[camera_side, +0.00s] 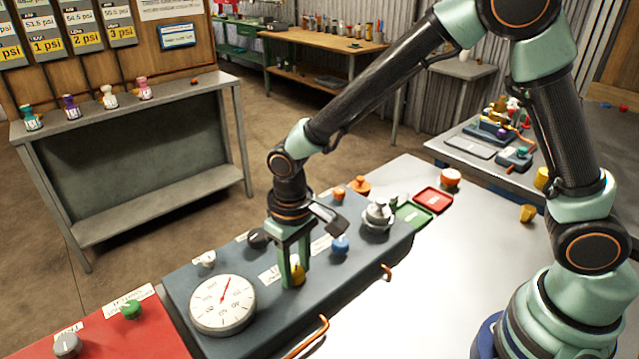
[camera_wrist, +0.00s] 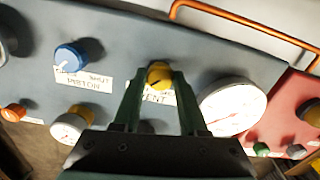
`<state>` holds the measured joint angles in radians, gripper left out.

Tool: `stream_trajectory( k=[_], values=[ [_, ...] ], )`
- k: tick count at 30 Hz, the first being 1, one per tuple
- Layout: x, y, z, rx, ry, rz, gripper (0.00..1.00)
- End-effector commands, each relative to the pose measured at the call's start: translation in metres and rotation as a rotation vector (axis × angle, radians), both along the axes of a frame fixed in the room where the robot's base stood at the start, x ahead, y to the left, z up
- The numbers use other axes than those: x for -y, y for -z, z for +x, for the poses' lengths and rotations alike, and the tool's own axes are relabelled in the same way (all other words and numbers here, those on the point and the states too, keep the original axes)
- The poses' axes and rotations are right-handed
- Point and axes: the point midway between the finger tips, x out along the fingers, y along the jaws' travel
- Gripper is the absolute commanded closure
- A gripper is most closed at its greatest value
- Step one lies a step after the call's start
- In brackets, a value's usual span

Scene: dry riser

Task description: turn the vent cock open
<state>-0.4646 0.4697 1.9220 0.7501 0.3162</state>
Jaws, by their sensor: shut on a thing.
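The vent cock is a yellow knob (camera_side: 298,274) on the blue-grey panel (camera_side: 262,330). In the wrist view the yellow knob (camera_wrist: 159,72) shows between my fingertips, with a dark mark across its face. A white label (camera_wrist: 158,97) behind it reads "ENT", its start hidden by a finger. My gripper (camera_side: 292,281) points down over the panel and is shut on the yellow knob. In the wrist view my gripper (camera_wrist: 158,76) has a finger on each side of the knob. Whether the knob stands open or shut I cannot tell.
A round white gauge (camera_side: 223,305) with a red needle is left of my gripper. A blue knob (camera_side: 340,245) is close on the right. A black knob (camera_side: 258,238) stands behind. A copper pipe (camera_side: 308,338) runs along the front edge. The white tabletop (camera_side: 450,290) is mostly clear.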

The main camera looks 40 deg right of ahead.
Motion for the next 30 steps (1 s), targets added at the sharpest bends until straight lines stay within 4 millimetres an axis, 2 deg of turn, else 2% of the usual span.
stream_trajectory(
  k=[12, 13, 15, 25, 30],
  values=[
    [0.000, -0.001, 0.000, 0.001, 0.009, 0.000, 1.00],
    [0.000, -0.001, 0.000, 0.001, 0.009, 0.000, 0.54],
    [0.000, -0.001, 0.000, 0.001, 0.008, 0.000, 0.28],
    [0.000, -0.001, 0.000, 0.001, 0.007, 0.000, 0.28],
    [0.000, -0.016, 0.001, 0.004, 0.007, 0.002, 0.28]
  ],
)
